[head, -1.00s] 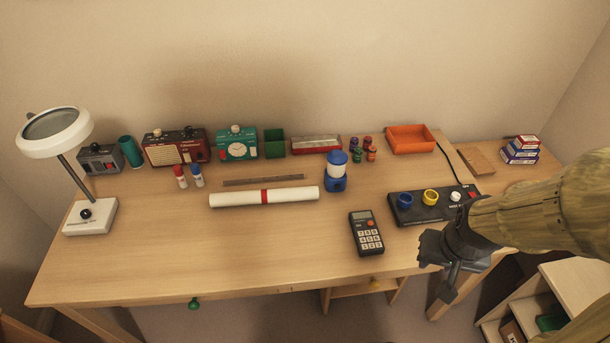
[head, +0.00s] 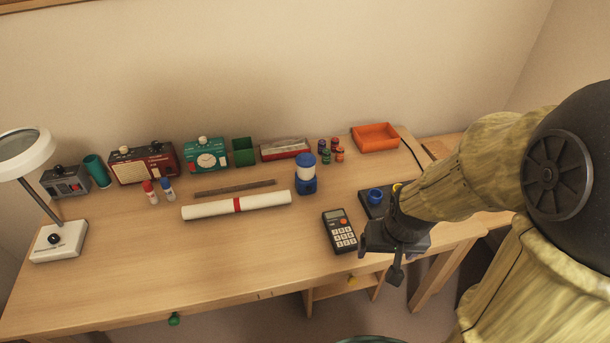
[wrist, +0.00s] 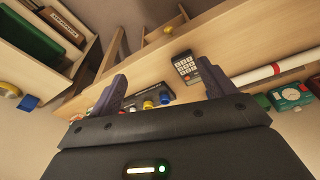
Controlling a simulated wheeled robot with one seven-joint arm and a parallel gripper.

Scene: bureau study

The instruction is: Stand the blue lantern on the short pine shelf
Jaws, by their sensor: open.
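The blue lantern (head: 305,175), with a white middle and blue cap and base, stands upright on the desk, behind the calculator and right of the white paper roll. I cannot make it out in the wrist view. My gripper (head: 392,255) is open and empty near the desk's front right, to the right of and nearer than the lantern. Its spread fingers show in the wrist view (wrist: 163,86). A low pale wooden shelf unit (wrist: 84,58) shows at the upper left of the wrist view, holding a green box and a brown item. My arm hides that area in the head view.
The calculator (head: 339,231) lies in front of the lantern. The white roll (head: 215,207), small jars (head: 326,156) and orange tray (head: 375,138) surround the lantern. The desk's front left is clear.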

